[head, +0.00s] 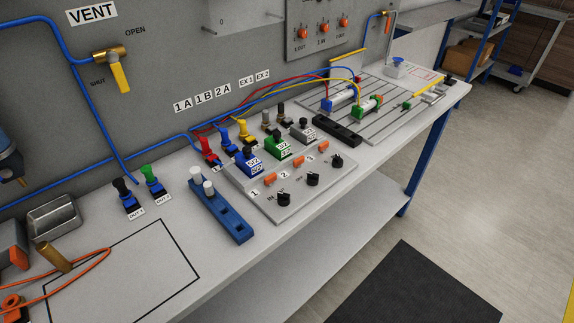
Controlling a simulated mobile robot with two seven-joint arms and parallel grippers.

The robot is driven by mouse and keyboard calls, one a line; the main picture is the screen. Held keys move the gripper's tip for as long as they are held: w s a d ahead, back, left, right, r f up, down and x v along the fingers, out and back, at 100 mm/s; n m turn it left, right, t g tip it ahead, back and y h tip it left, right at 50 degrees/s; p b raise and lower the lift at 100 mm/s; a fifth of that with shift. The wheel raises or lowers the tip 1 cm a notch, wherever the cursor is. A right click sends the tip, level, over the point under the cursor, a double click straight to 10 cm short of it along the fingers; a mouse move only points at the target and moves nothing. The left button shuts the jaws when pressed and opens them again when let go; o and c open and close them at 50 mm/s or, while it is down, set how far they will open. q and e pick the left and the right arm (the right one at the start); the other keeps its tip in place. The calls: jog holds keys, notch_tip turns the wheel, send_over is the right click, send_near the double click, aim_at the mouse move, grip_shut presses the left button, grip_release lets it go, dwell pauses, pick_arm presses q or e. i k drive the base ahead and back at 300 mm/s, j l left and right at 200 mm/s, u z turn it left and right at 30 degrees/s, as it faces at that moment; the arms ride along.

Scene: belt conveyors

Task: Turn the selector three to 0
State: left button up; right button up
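A grey sloped panel (262,203) on the bench carries a front row of black rotary knobs beside the numbers 1, 2 and 3. Selector three (337,161) is the black knob at the right end of this row, nearest the number 3. Its pointer direction is too small to read. Selector two (312,179) and selector one (284,199) are to its left. Orange parts (323,146) sit behind the knobs. Neither of my grippers shows in the head view.
Blue, green and grey valve blocks (249,161) stand behind the knobs with hoses attached. A blue rack (224,215) with white pegs lies left of the panel. A slotted plate (395,105) holds cylinders at right. The space before the bench's front edge is clear above a dark mat (415,285).

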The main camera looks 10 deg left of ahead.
aim_at(337, 163)
jog(key=i+l+u, duration=0.1)
jog(key=l+u, duration=0.35)
jog(key=l, duration=0.15)
jog(key=l+u, duration=0.5)
